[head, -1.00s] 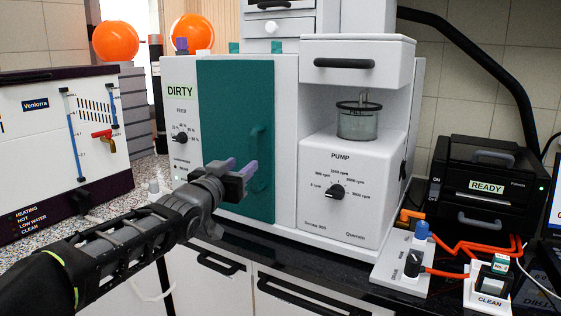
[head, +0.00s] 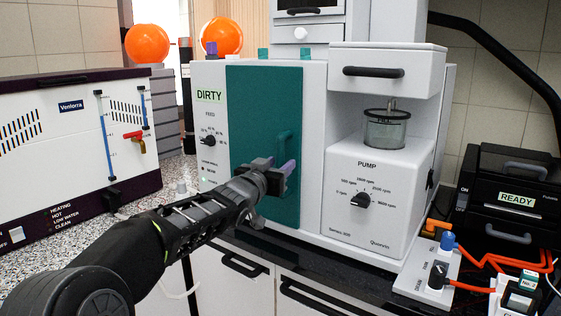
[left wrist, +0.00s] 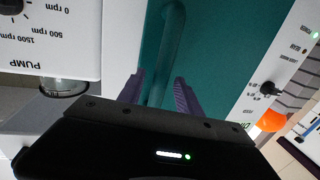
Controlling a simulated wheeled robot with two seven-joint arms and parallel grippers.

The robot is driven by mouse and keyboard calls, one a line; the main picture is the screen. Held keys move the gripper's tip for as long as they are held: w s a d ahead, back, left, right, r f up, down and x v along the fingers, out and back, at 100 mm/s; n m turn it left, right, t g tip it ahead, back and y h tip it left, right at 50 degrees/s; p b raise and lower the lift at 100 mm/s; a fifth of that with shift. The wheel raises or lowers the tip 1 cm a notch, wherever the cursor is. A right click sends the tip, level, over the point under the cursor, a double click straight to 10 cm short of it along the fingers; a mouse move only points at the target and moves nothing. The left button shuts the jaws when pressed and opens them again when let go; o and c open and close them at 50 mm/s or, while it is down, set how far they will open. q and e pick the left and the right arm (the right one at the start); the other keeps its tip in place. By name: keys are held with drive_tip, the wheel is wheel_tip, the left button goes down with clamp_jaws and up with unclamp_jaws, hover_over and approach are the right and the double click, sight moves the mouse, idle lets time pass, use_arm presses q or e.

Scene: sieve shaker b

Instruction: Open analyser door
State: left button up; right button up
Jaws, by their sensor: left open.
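The analyser door (head: 262,110) is a tall teal panel on the front of the white analyser, and it looks closed. Its teal vertical handle (head: 283,150) is near the door's right edge. My left gripper (head: 282,170) is in front of the handle's lower part, with purple fingers apart. In the left wrist view, which is upside down, the handle (left wrist: 165,50) runs up between the open fingertips of the gripper (left wrist: 160,88). I cannot tell whether the fingers touch it. My right gripper is not in view.
The pump section (head: 366,200) with its dial stands right of the door. A white switch box (head: 428,272) with orange cables is at the front right, beside the black READY unit (head: 512,195). The Ventorra bath (head: 70,150) stands at the left. Free speckled counter lies between it and the analyser.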

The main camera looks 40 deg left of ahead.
use_arm(q)
drive_tip(key=shift+w+a, duration=0.1)
drive_tip(key=shift+w, duration=0.4)
clamp_jaws()
idle(1.1)
